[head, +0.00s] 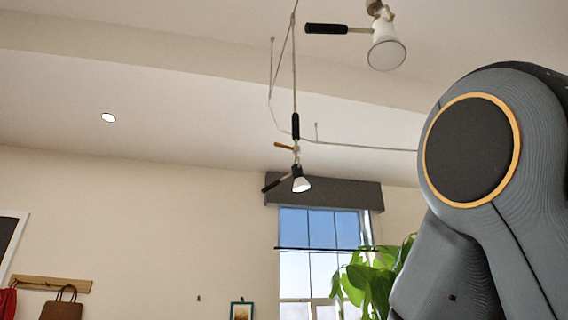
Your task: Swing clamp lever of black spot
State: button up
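A small spot lamp (299,173) with a dark upper body and a lit white front hangs from the cable track near the middle of the head view, tilted downward. A black-gripped handle (271,186) sticks out from it to the lower left. Just above it, a short orange-brown lever (283,146) points left from the stem. Higher up and to the right is a larger white spot (386,52) with a long black-gripped handle (326,29) pointing left. My gripper is not in view; only a grey link of my arm shows at the right.
The cable track (350,145) runs under the ceiling. Behind the lamps are a window (322,265) with a grey valance (330,192) and a green plant (372,283). A wooden coat rail (52,284) is at lower left. The air left of the lamps looks clear.

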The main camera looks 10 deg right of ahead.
aim_at(296, 148)
jog(key=k, duration=0.6)
jog(key=u, duration=0.85)
jog(key=i, duration=1.3)
jog(key=z, duration=0.4)
